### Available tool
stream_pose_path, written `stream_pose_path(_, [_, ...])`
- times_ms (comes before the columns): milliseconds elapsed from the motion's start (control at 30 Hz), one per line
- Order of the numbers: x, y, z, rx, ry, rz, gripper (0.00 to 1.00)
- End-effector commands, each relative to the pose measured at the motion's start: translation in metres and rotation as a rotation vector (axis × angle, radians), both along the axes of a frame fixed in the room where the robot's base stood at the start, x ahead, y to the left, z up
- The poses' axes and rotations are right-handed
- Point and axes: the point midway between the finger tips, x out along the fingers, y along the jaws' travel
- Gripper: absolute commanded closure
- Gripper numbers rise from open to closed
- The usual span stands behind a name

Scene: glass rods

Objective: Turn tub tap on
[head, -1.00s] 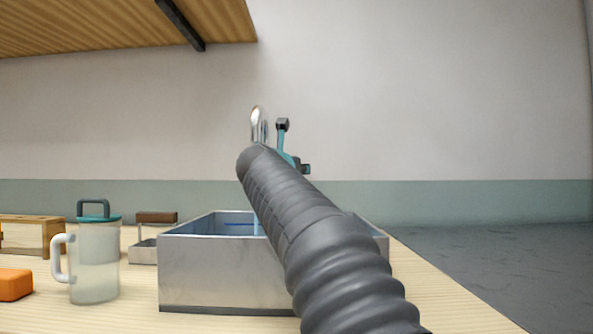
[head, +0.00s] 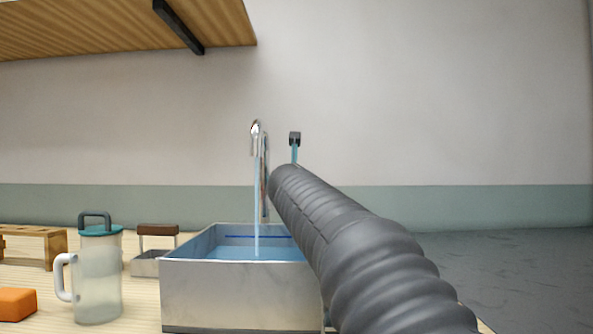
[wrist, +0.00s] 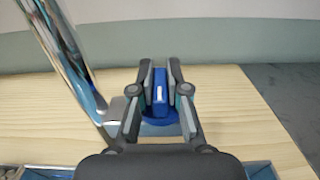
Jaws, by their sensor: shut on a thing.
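The metal tub (head: 215,295) stands on the wooden counter with blue water in it. The chrome tap (head: 256,130) rises behind it, and a stream of water (head: 257,205) falls from its spout into the tub. The tap's chrome column also shows at the left of the wrist view (wrist: 72,50). In the wrist view my gripper (wrist: 160,70) is shut on the blue tap handle (wrist: 159,92), which stands upright between the fingers beside the column. In the head view my arm hides the handle and the gripper's fingers.
A clear jug (head: 97,275) with a teal lid stands left of the tub. A wooden shelf (head: 120,25) hangs above. Right of the counter is open floor.

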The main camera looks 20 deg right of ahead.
Motion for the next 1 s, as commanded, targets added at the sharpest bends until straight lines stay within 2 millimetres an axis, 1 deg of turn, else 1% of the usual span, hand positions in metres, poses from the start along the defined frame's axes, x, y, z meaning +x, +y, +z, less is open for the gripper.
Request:
stream_pose_path(33, [-0.001, -0.001, 0.004, 0.0, -0.001, 0.011, 1.0])
stream_pose_path(433, [-0.001, 0.001, 0.001, 0.0, -0.004, 0.028, 1.0])
stream_pose_path(467, [-0.001, 0.001, 0.001, 0.0, -0.004, 0.028, 0.78])
stream_pose_path(500, [-0.001, 0.001, 0.001, 0.0, -0.004, 0.028, 0.68])
stream_pose_path(533, [-0.001, 0.001, 0.001, 0.0, -0.004, 0.028, 0.61])
stream_pose_path(867, [-0.002, 0.002, 0.001, 0.001, -0.004, 0.029, 0.6])
stream_pose_path(1000, [-0.012, 0.006, 0.001, 0.0, -0.004, 0.029, 0.6])
